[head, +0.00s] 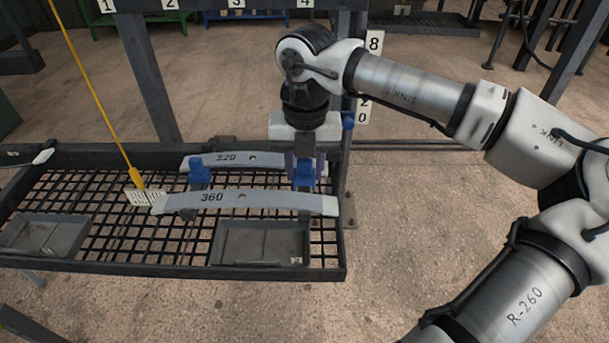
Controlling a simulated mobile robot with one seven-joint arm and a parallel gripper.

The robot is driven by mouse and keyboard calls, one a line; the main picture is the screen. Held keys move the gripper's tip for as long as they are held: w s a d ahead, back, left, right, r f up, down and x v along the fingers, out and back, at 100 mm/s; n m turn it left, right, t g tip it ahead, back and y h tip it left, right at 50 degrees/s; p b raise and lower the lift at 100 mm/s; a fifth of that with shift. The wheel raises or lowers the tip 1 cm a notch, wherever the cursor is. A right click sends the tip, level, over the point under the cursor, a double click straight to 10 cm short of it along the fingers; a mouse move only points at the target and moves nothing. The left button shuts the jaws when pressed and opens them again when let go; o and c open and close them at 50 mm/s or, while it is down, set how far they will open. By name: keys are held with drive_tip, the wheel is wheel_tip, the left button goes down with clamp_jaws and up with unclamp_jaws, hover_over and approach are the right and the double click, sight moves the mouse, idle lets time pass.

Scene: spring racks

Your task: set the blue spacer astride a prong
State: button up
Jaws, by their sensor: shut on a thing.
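My gripper (305,167) points down over the right part of the rack (120,262), between the ends of two pale bars. It is shut on a blue spacer (304,181), partly hidden between the fingers. A dark prong or post seems to stand just below it, behind the front bar; I cannot tell whether the spacer touches or straddles it. Another blue piece (199,173) stands on the left, between the bars. The bar marked 360 (270,204) lies in front, and the bar marked 320 (232,160) lies behind.
Two grey trays (50,219) (216,242) sit on the mesh at the left and front right. Dark uprights (150,80) stand behind. Floor right of the rack is clear.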

drive_tip(key=shift+w+f+b, duration=0.15)
drive_tip(key=shift+w+b, duration=0.05)
drive_tip(key=shift+w, duration=0.85)
drive_tip(key=shift+w+f+b, duration=0.15)
drive_tip(key=shift+w+b, duration=0.05)
drive_tip(key=shift+w, duration=0.8)
drive_tip(key=shift+f+b, duration=1.15)
drive_tip(key=shift+f, duration=0.2)
drive_tip(key=shift+f+b, duration=0.75)
drive_tip(key=shift+b, duration=0.35)
drive_tip(key=o, duration=0.9)
drive_tip(key=shift+c, duration=0.2)
drive_tip(key=shift+r, duration=0.15)
